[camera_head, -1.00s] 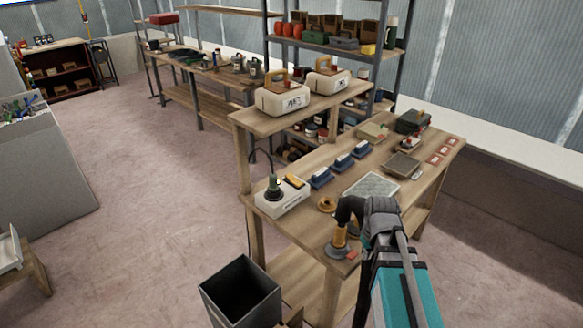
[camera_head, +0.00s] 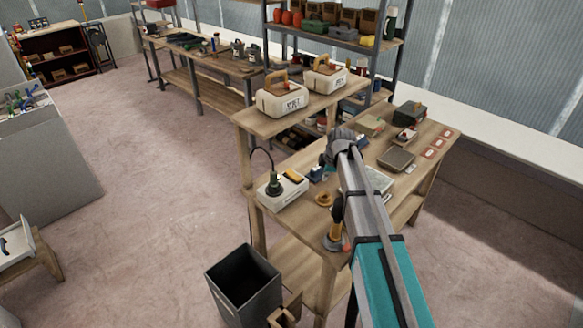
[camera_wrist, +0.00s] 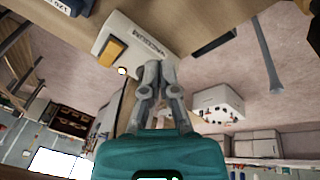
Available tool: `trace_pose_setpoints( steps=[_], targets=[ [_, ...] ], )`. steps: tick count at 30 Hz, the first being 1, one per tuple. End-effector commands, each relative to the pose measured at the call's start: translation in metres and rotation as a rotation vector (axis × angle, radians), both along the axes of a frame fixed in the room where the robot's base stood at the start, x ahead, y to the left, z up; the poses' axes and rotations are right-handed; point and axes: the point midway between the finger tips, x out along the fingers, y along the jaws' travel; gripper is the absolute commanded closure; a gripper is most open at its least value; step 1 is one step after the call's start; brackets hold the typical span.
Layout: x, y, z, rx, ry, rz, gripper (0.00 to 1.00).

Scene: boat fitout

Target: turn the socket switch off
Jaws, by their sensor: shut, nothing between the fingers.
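The socket box (camera_head: 282,190) is white and sits at the near left end of the workbench, with a dark plug and cord (camera_head: 273,181) in it. Its yellow switch (camera_head: 293,176) is on the top, right of the plug. In the wrist view the box (camera_wrist: 128,38) shows with the yellow switch (camera_wrist: 112,51) and a small glowing lamp (camera_wrist: 122,71). My gripper (camera_wrist: 158,66) is shut and empty, its tips near the box's edge, to the right of the switch. I cannot tell whether they touch. In the head view my arm hides the fingertips.
A grey tray (camera_head: 397,159) lies farther along. White cases (camera_head: 282,99) stand on the raised shelf behind. A dark bin (camera_head: 243,280) is on the floor.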

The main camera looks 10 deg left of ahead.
Motion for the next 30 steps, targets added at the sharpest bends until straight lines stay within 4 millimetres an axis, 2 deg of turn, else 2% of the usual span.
trace_pose_setpoints(
  steps=[1,6,13,19,30],
  targets=[
    [0.018,0.010,0.005,-0.004,-0.021,0.074,1.00],
    [0.057,0.042,0.014,-0.023,-0.102,0.341,1.00],
    [0.096,0.078,0.024,-0.051,-0.202,0.632,1.00],
    [0.110,0.093,0.027,-0.068,-0.248,0.757,1.00],
    [0.111,0.095,0.027,-0.070,-0.256,0.779,1.00]
  ],
)
